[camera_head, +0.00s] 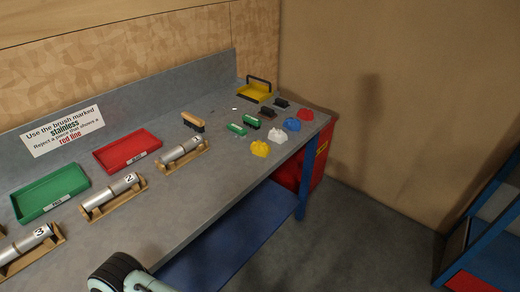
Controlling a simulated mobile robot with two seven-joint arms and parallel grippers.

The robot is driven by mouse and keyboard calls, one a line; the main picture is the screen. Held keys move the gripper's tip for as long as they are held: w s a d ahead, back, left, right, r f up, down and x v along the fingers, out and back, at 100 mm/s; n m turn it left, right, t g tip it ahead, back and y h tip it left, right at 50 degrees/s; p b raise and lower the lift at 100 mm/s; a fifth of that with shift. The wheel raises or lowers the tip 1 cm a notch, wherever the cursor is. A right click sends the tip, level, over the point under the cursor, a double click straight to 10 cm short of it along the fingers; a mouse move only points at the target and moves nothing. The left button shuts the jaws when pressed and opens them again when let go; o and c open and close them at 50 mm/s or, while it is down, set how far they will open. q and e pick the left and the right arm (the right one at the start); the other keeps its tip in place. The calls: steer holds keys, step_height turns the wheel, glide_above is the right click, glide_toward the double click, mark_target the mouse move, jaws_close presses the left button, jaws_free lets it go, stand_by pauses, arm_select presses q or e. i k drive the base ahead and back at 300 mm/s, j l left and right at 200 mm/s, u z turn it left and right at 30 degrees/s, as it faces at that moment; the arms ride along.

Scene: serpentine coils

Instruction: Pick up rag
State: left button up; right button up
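Several crumpled cloth-like lumps, which look like rags, sit at the far right end of the grey workbench (225,165). They are a red one (305,115), a blue one (292,124), a white one (277,135) and a yellow one (260,148). The yellow one is closest to the front edge. All rest on the bench top, apart from any arm. Part of one of my arms, a dark round joint and pale link, shows at the bottom left, far from the rags. Neither gripper's fingers are in view.
Brushes with wooden (193,121), green (237,129) and black handles lie left of the rags, near a yellow tray (256,91). Red (127,149) and green (50,192) trays and numbered metal cylinders on wooden cradles occupy the left. A red bin (319,158) stands beyond the bench end.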

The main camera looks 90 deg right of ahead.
mark_target(259, 148)
steer(key=z, duration=3.25)
steer(key=i+l+z, duration=0.3)
steer(key=i+l, duration=0.2)
steer(key=i, duration=0.1)
